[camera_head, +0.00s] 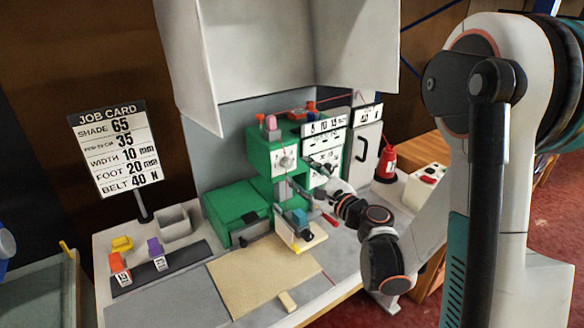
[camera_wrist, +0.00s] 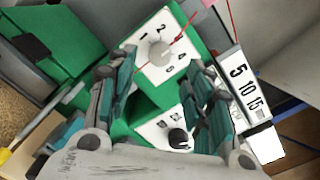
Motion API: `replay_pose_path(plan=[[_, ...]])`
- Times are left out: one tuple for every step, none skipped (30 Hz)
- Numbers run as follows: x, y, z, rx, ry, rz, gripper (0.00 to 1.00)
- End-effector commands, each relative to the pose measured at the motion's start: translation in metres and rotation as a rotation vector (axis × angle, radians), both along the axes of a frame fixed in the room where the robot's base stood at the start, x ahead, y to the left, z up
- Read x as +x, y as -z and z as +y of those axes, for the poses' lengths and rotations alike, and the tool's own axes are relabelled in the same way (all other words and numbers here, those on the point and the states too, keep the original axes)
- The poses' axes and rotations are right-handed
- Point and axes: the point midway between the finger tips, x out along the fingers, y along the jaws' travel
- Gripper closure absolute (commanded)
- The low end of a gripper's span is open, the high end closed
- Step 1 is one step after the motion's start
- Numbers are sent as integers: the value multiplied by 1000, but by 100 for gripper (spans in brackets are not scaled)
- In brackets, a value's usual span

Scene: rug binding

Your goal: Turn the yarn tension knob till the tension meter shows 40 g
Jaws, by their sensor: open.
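A pale round knob (camera_wrist: 160,53) sits on a white dial plate with digits around it, on the front of the green machine (camera_wrist: 90,25). It also shows in the head view (camera_head: 286,162). A black knob (camera_wrist: 178,138) sits on a second white plate lower down. I cannot tell which knob sets yarn tension. My gripper (camera_wrist: 160,63) is open and empty, its fingers on either side of the pale knob in the picture; contact cannot be judged. It shows small in the head view (camera_head: 318,172). A scale plate reading 5, 10, 15 (camera_wrist: 247,90) stands at the right; no tension reading is legible.
A job card (camera_head: 115,148) stands at the left. Orange (camera_head: 119,264) and purple (camera_head: 155,246) tagged pieces lie near a grey bin (camera_head: 175,222). A red bottle (camera_head: 386,163) stands right of the machine. A grey hood (camera_head: 285,60) overhangs it.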

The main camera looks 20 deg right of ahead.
Motion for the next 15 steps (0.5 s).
replay_pose_path(plan=[[9, 3, 4, 0, -1, 0, 53], [14, 3, 6, 0, -2, 0, 53], [20, 3, 9, 0, -3, 0, 53], [25, 2, 10, -1, -2, 0, 53], [29, 2, 12, -1, -1, 0, 53], [34, 2, 13, -1, -1, 0, 53], [37, 2, 15, -1, -1, -1, 53], [40, 2, 16, -1, -1, -1, 53], [43, 2, 17, -1, -1, -1, 53], [45, 2, 18, -1, -1, 0, 53], [47, 1, 18, -1, 0, 0, 53], [49, 1, 18, -1, 0, 0, 53], [50, 1, 19, -1, 1, 0, 53], [50, 1, 19, -1, 1, 0, 53], [51, 1, 19, -1, 1, 0, 53]])
